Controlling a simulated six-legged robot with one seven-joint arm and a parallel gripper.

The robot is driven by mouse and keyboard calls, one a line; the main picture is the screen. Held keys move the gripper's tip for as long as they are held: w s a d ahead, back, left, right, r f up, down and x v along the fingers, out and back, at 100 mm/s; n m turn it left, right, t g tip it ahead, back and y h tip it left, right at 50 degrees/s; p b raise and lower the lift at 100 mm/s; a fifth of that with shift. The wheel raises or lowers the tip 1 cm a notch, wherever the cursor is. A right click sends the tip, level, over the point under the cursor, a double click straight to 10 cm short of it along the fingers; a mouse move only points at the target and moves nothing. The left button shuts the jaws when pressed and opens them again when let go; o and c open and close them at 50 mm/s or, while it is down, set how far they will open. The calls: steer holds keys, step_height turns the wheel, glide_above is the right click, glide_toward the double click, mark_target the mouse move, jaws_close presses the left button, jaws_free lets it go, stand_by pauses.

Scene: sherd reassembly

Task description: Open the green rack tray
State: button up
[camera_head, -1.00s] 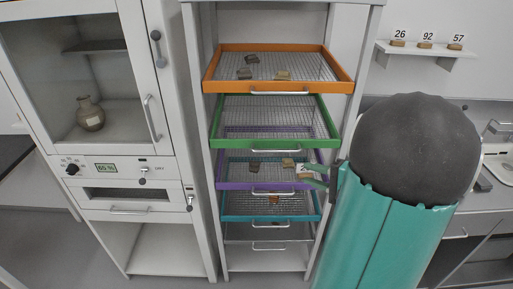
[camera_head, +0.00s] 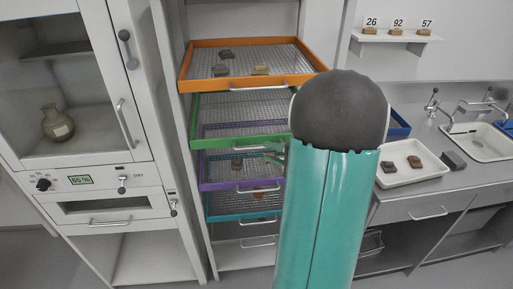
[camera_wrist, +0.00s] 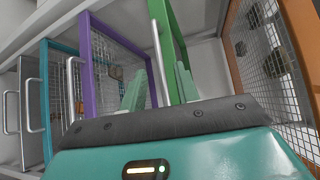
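The green rack tray (camera_head: 200,115) is second from the top in the rack, partly pulled out, and its mesh looks empty. Its metal handle (camera_head: 247,150) is on the front. My gripper (camera_head: 274,152) is at the right end of this handle, partly hidden by my arm. In the wrist view the green tray (camera_wrist: 173,30) stands upright in the picture. My gripper (camera_wrist: 159,88) is open there, with its pale green fingers on either side of the green tray's handle (camera_wrist: 158,55). I cannot tell whether they touch it.
The orange tray (camera_head: 187,66) above is pulled out and holds several sherds. The purple tray (camera_head: 205,186) and teal tray (camera_head: 215,217) stick out below. A cabinet (camera_head: 140,120) stands left. A counter with a white tray (camera_head: 395,181) is at right.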

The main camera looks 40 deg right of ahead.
mark_target(259, 148)
steer(key=x, duration=0.5)
steer(key=shift+w, duration=0.2)
steer(key=shift+c, duration=0.2)
jaws_close()
